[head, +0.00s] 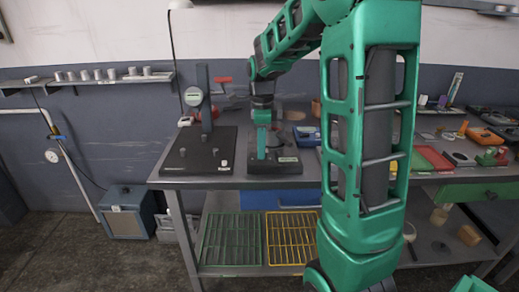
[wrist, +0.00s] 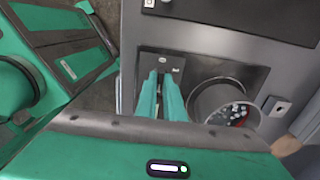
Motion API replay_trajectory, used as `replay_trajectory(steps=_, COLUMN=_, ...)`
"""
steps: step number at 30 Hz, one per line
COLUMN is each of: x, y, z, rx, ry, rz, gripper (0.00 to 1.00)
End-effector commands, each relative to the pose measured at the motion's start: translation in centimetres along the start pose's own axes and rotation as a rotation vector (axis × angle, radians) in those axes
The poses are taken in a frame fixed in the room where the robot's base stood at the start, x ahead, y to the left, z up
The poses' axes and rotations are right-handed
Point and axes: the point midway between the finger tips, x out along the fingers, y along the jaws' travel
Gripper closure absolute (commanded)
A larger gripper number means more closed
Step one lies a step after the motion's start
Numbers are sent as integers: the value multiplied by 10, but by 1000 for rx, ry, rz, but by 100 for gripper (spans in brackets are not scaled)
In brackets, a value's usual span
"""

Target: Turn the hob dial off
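My gripper (wrist: 160,76) points down over a dark panel (wrist: 178,64) with small white marks, which I take to be the hob's front. Its two green fingers lie nearly parallel with a narrow dark gap between them. I cannot make out the dial; the fingers may hide it, and I cannot tell if they touch it. Beside the fingers, a round grey pan-like vessel (wrist: 204,98) stands on the same dark unit. In the head view my gripper (head: 262,150) is low over the dark unit (head: 288,168) on the bench, its fingertips hard to see.
A black board (head: 170,161) with an upright stand lies left of the unit. A blue box (head: 306,136) and other items crowd the bench to the right, partly behind my arm. A green rack (head: 233,240) and a yellow rack (head: 292,240) lie below. The bench's front edge is close.

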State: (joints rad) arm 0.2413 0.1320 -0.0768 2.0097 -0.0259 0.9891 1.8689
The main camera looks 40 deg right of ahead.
Motion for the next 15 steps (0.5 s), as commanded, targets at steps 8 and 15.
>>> replay_trajectory(steps=8, x=0, y=0, z=0, rx=-4, ry=0, rz=-2, gripper=100)
replay_trajectory(steps=15, x=0, y=-1, z=0, rx=-72, ry=0, rz=-2, gripper=100)
